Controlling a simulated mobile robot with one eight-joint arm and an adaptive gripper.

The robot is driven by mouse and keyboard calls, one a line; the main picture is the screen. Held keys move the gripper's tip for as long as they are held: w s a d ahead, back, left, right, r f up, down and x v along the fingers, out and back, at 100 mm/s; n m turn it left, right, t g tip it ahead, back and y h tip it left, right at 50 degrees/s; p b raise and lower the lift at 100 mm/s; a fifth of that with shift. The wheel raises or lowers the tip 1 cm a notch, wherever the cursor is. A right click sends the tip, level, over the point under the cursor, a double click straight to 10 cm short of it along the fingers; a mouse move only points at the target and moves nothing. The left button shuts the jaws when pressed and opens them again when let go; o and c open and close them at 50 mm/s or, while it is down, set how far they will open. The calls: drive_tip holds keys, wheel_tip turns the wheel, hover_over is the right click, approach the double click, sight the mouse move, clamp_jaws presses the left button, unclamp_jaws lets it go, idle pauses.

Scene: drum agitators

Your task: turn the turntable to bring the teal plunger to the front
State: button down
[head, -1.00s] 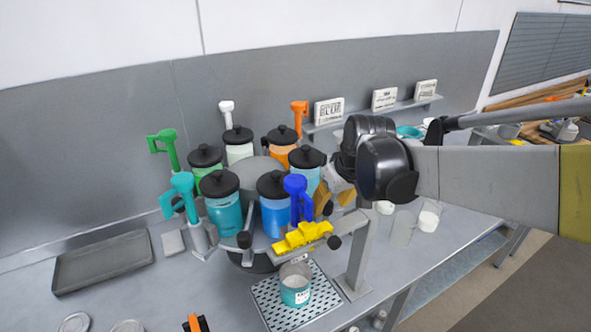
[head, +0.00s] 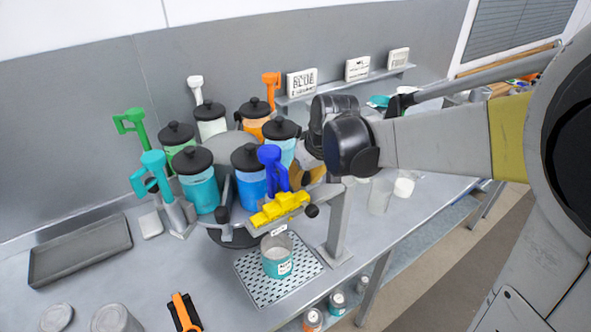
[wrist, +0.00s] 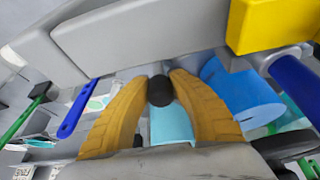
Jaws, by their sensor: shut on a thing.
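The turntable (head: 228,233) carries several lidded colour canisters, each with a plunger handle beside it. The teal plunger (head: 150,170) is at its front left, beside the teal canister (head: 201,190). The blue plunger (head: 272,165) is at the front, just behind the yellow piece (head: 279,207). My gripper (head: 308,176) is at the turntable's right side, its tips partly hidden in the head view. In the wrist view, the yellow fingers of my gripper (wrist: 160,80) are closed around a black knob (wrist: 160,92).
A teal-labelled can (head: 277,258) stands on a perforated mat (head: 252,280) below the yellow piece. A grey post (head: 338,225) rises at the right front. An empty grey tray (head: 80,250) lies at the left. White cups (head: 404,186) stand at the right.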

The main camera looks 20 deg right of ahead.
drive_tip(key=shift+w+d, duration=0.1)
drive_tip(key=shift+w+d+n+g+y+p, duration=0.65)
drive_tip(key=shift+w+n, duration=1.35)
drive_tip(key=shift+w, duration=1.5)
drive_tip(key=shift+w+d+n+g+y+p, duration=0.35)
drive_tip(key=shift+w+d+n, duration=0.45)
drive_tip(key=shift+w+n, duration=2)
drive_tip(key=shift+w+d+n+g+y+p, duration=0.35)
drive_tip(key=shift+w+d+n+g+y, duration=0.6)
drive_tip(key=shift+w, duration=3.3)
drive_tip(key=shift+a+n+t+h, duration=0.2)
drive_tip(key=shift+n+t+h, duration=0.05)
drive_tip(key=shift+t+h, duration=0.1)
drive_tip(key=c, duration=1.2)
unclamp_jaws()
drive_tip(key=shift+a, duration=0.1)
drive_tip(key=shift+o, duration=0.2)
